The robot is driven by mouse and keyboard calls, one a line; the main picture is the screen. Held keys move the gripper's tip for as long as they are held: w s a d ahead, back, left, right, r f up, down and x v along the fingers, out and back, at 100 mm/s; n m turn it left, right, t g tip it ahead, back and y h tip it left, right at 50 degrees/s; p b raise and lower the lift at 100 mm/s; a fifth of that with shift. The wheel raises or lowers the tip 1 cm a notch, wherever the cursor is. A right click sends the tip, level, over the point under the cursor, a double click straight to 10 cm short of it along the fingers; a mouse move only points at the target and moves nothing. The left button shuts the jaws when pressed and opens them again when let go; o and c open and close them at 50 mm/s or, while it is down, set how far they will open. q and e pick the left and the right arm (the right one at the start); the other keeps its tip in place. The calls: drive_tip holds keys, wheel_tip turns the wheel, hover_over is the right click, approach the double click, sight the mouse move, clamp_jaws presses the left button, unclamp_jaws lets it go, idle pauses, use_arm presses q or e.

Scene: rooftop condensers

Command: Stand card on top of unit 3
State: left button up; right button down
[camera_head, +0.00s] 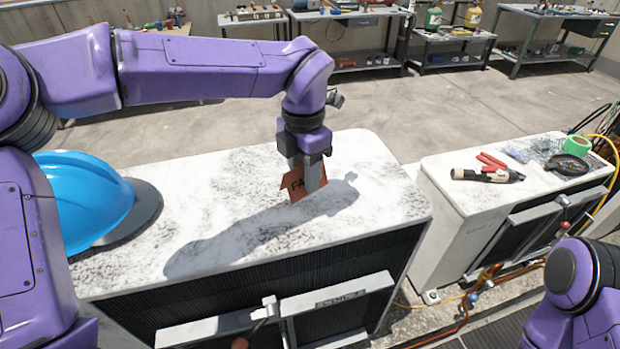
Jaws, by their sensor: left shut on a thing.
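An orange-brown card (298,185) with dark letters, of which "FA" shows, stands roughly upright at the white top (235,180) of the near condenser unit. My left gripper (311,180) points down from above and is shut on the card. Its fingers hide part of the card. The card's lower edge is at or just above the top; I cannot tell if it touches. A label plate (340,301) is on the unit's front, too small to read surely. My right gripper is out of view; only part of my right arm shows at the lower right.
A blue hard hat (82,198) lies on the unit's left end. A second unit (455,190) at the right bears a dark-and-cream tool (487,175), red-handled pliers (492,160) and green tape (577,145). The near unit's middle is clear. Workbenches stand behind.

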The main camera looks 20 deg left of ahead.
sight(310, 202)
use_arm(q)
drive_tip(key=shift+w+d+f, duration=0.2)
drive_tip(key=shift+w+f, duration=0.3)
wheel_tip(310, 202, down, 4)
drive_tip(key=shift+w+d+f+p, duration=0.1)
drive_tip(key=shift+w+d+p, duration=0.05)
drive_tip(key=shift+p, duration=0.3)
drive_tip(key=shift+w+f, duration=0.15)
drive_tip(key=shift+w, duration=0.05)
drive_tip(key=shift+s, duration=0.2)
drive_tip(key=o, duration=0.9)
drive_tip(key=shift+o, duration=0.7)
drive_tip(key=shift+w+f, duration=0.1)
wheel_tip(310, 202, up, 12)
drive_tip(key=shift+r+b, duration=0.25)
drive_tip(key=shift+b, duration=0.2)
